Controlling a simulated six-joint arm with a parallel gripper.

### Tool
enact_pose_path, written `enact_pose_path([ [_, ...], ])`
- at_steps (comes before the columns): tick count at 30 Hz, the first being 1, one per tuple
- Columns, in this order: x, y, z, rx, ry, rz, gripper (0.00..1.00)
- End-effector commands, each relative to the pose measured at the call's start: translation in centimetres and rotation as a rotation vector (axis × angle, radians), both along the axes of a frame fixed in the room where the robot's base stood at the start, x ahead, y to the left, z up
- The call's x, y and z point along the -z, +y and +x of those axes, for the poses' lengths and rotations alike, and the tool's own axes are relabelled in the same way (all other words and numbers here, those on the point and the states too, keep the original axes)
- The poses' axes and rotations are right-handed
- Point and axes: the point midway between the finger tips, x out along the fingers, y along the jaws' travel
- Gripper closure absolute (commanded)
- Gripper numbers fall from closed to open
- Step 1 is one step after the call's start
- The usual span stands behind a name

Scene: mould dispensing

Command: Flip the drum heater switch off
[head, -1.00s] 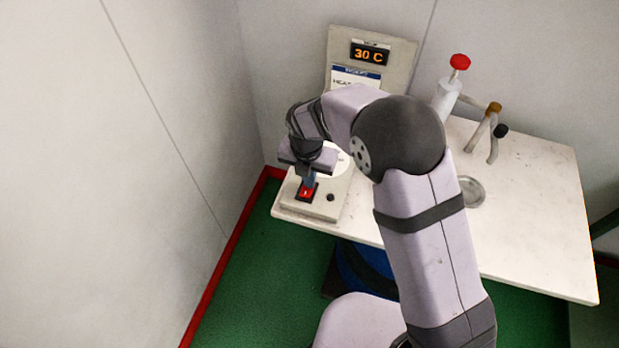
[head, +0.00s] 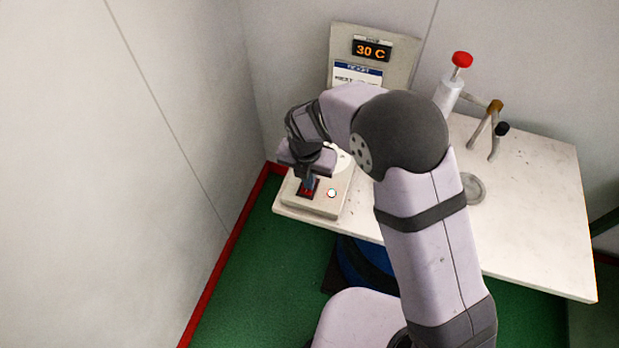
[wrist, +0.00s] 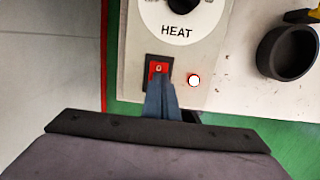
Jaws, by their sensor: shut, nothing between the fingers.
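The drum heater switch (head: 302,193) is a red rocker in a black frame on a beige control box (head: 322,207) at the table's left end. In the wrist view the switch (wrist: 158,66) shows an "O" on its upper part. My gripper (head: 309,184) points down at the switch, shut and empty. In the wrist view my gripper's closed blue-grey fingers (wrist: 160,90) cover the switch's lower part; I cannot tell whether they touch it. A round lamp (wrist: 194,80) right of the switch is bright white with a red rim. It also shows in the head view (head: 332,193).
A dial (wrist: 190,18) marked HEAT sits above the switch. A panel (head: 399,57) behind has a display (head: 372,48) reading 30 C. A red-topped white cylinder (head: 448,95) and bent pipes (head: 482,125) stand right.

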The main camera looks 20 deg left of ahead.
Motion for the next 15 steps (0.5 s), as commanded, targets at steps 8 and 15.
enact_pose_path([
  [8,-0.7,0.0,0.0,0.0,-0.002,0.001,1.0],
  [15,-3.2,0.0,-0.3,0.0,-0.001,0.001,1.0],
])
